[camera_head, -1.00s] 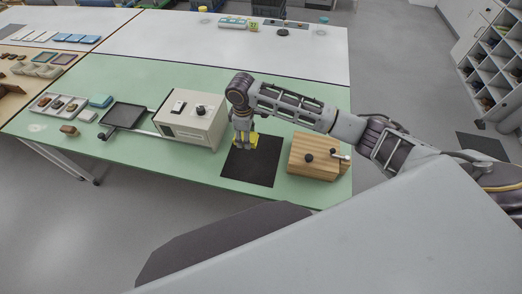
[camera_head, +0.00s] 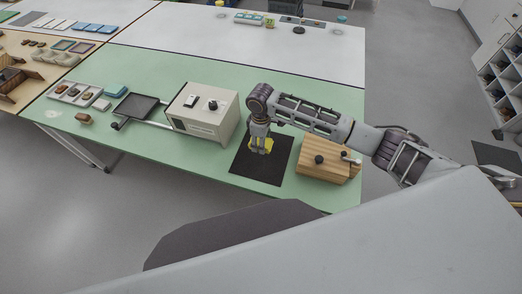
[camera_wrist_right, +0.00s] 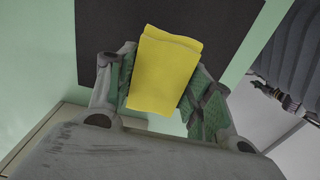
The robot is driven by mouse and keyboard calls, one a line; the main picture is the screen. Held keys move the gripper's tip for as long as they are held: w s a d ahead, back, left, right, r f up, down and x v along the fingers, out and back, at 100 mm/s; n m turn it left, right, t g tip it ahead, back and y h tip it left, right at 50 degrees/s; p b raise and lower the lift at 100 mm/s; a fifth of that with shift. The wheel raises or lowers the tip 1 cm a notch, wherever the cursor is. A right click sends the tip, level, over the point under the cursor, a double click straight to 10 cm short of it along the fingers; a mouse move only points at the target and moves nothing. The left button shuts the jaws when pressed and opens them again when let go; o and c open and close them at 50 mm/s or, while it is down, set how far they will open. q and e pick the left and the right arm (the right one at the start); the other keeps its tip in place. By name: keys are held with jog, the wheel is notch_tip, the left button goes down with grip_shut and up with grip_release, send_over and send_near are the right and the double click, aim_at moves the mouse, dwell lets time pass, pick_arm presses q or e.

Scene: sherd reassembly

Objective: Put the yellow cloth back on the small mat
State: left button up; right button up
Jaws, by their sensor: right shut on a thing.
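The yellow cloth (camera_head: 263,146) is at the fingertips of my right gripper (camera_head: 260,143), over the dark small mat (camera_head: 262,173). In the right wrist view the folded cloth (camera_wrist_right: 165,70) sits between the two fingers of the right gripper (camera_wrist_right: 165,90), which is shut on it. The dark mat (camera_wrist_right: 95,35) shows behind it there. I cannot tell whether the cloth touches the mat. The gripper hides part of the cloth in the head view. My left gripper is out of view.
A cream box with knobs (camera_head: 203,112) stands left of the mat, and a wooden block with a handle (camera_head: 328,167) stands right of it. A black tray (camera_head: 138,107) and a tray of small pieces (camera_head: 76,93) lie farther left on the green table (camera_head: 195,160).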

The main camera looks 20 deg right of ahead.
jog(key=shift+f, duration=1.2)
jog(key=shift+f, duration=1.9)
jog(key=o, duration=0.9)
jog(key=shift+r, duration=0.1)
jog(key=shift+r, duration=5.95)
